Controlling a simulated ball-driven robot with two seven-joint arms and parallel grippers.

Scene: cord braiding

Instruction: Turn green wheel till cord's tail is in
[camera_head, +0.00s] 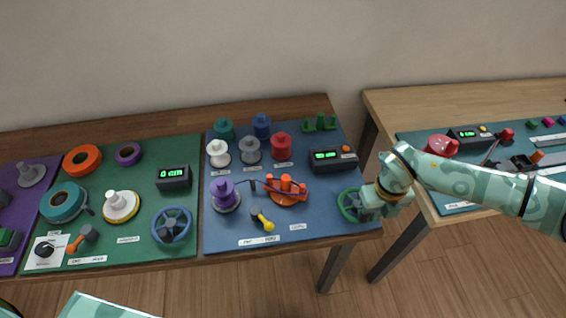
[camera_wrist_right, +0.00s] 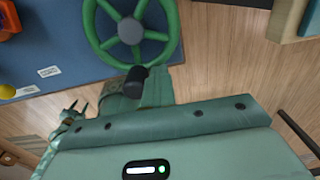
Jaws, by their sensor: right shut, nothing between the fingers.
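The green wheel (camera_head: 342,205) is at the front right corner of the blue mat (camera_head: 310,225). The right wrist view shows its rim, spokes and grey hub (camera_wrist_right: 130,31), with a dark knob (camera_wrist_right: 135,77) at the near rim. My right gripper (camera_head: 370,200) is shut and empty, right beside the wheel, and covers part of it; whether it touches the knob I cannot tell. A dark cord (camera_head: 258,184) runs from the purple spool (camera_head: 224,195) to the orange piece (camera_head: 288,190). The cord's tail cannot be made out. My left gripper is out of view.
A display box (camera_head: 333,158) with green digits stands behind the wheel. A yellow-ended lever (camera_head: 264,221) and several spools are on the blue mat. A green mat (camera_head: 130,252) with another wheel (camera_head: 171,224) lies left. A gap separates the second table (camera_head: 385,100).

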